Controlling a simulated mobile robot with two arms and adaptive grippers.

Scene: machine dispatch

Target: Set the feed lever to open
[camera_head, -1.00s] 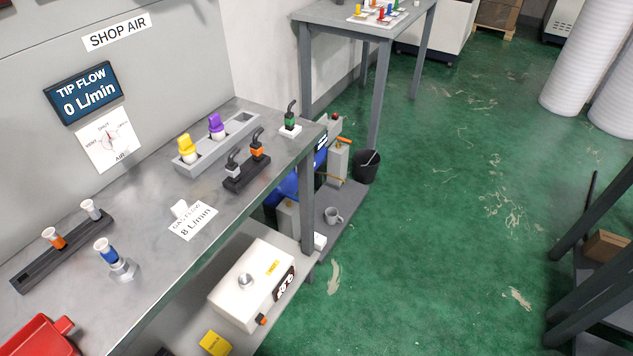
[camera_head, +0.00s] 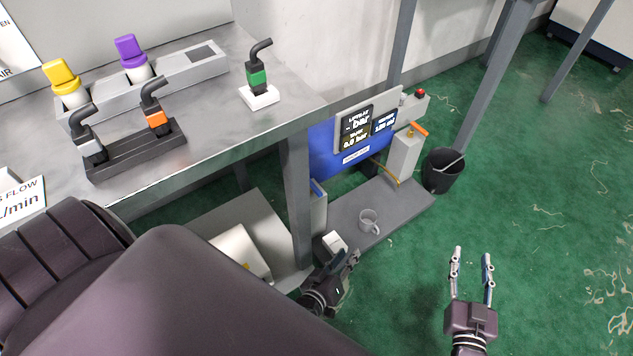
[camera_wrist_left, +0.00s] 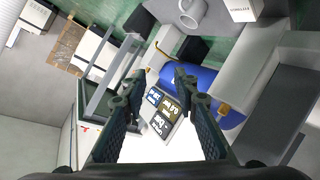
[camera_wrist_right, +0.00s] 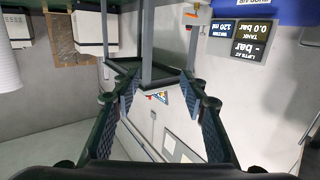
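An orange lever (camera_head: 418,129) sits on top of a grey-white post (camera_head: 403,158) beside the blue machine (camera_head: 345,150) under the bench end. No label on it is readable, so I cannot tell if it is the feed lever. An orange piece, probably this lever, also shows in the right wrist view (camera_wrist_right: 198,22). My left gripper (camera_head: 352,260) is in front of the machine, below the lever and apart from it. Its fingers are spread and empty in the left wrist view (camera_wrist_left: 155,88). My right gripper (camera_head: 472,252) is open and empty over the green floor, right of the post.
A display panel (camera_head: 367,126) reads "- bar" and "0.0 bar". A mug (camera_head: 369,220) stands on the low grey shelf (camera_head: 400,207), with a black bucket (camera_head: 443,171) to the right. The bench leg (camera_head: 299,200) is left of my left gripper. Open floor lies right.

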